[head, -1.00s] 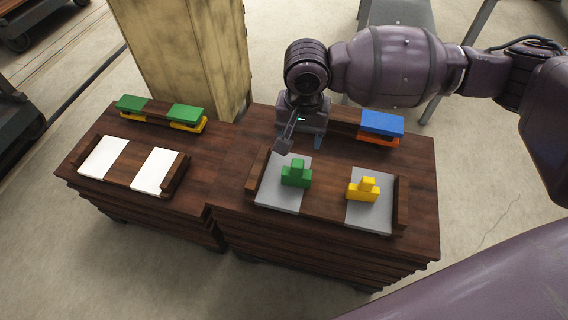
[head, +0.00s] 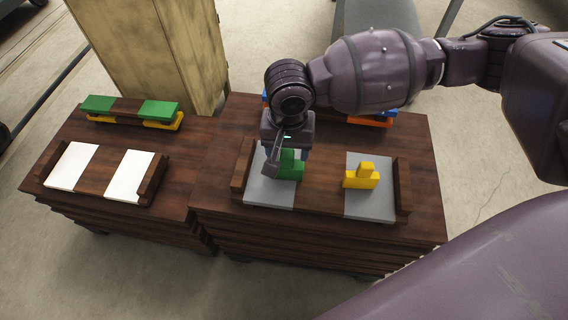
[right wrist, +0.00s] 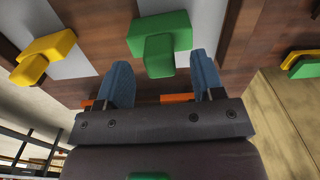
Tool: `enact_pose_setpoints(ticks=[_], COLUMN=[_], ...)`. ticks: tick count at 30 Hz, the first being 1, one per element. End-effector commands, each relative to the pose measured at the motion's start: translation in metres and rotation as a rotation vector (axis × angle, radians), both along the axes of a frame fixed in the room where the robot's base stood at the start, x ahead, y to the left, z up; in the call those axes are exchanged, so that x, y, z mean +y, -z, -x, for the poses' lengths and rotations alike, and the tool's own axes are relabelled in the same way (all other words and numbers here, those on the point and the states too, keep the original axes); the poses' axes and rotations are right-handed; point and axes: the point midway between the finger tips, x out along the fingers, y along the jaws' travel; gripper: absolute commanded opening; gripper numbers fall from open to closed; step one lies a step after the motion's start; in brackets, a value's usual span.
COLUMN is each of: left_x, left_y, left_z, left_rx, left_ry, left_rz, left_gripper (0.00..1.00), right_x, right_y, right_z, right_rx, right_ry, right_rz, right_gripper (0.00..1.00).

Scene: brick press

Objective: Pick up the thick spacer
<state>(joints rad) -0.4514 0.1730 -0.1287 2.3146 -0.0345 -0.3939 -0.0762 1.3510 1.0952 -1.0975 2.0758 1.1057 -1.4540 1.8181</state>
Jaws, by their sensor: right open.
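Two knobbed blocks, which look like the spacers, stand on grey plates on the right-hand table. The green block (head: 291,172) is on the left plate (head: 268,195), partly hidden by my right gripper. The yellow block (head: 361,178) is on the right plate (head: 370,208). The green one looks bulkier, but I cannot tell for sure which is the thick one. My right gripper (head: 284,152) is open and empty over the green block. In the right wrist view, the green block's knob (right wrist: 159,54) lies between and beyond the blue fingertips (right wrist: 161,68). My left gripper is out of view.
Dark wooden side rails (head: 402,186) flank the plates. Blue and orange bricks (head: 371,121) lie behind, partly hidden by my arm. The left table holds two white plates (head: 130,177) and green-over-yellow bricks (head: 160,112). A tall yellowish cabinet (head: 150,50) stands behind.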

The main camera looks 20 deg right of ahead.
Motion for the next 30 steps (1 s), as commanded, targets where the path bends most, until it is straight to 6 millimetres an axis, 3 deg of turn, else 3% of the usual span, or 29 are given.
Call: enact_pose_setpoints(ticks=[1,3,12,22,30], left_x=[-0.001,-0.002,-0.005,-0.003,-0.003], left_y=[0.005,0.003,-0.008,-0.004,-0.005], left_z=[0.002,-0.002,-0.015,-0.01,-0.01], left_rx=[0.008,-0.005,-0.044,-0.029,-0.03], left_ry=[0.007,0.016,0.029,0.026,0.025], left_rz=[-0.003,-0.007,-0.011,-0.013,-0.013], left_gripper=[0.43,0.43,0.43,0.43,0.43], right_x=[-0.001,0.0,0.0,0.0,0.0], right_y=[0.016,0.022,0.019,0.02,0.017], right_z=[0.001,0.002,0.0,0.0,0.0], right_rx=[0.011,0.009,-0.003,-0.001,-0.003], right_ry=[0.0,0.0,0.0,0.0,0.0], right_rz=[0.001,0.0,-0.001,0.0,-0.001], right_gripper=[0.62,0.62,0.6,0.11,0.11])
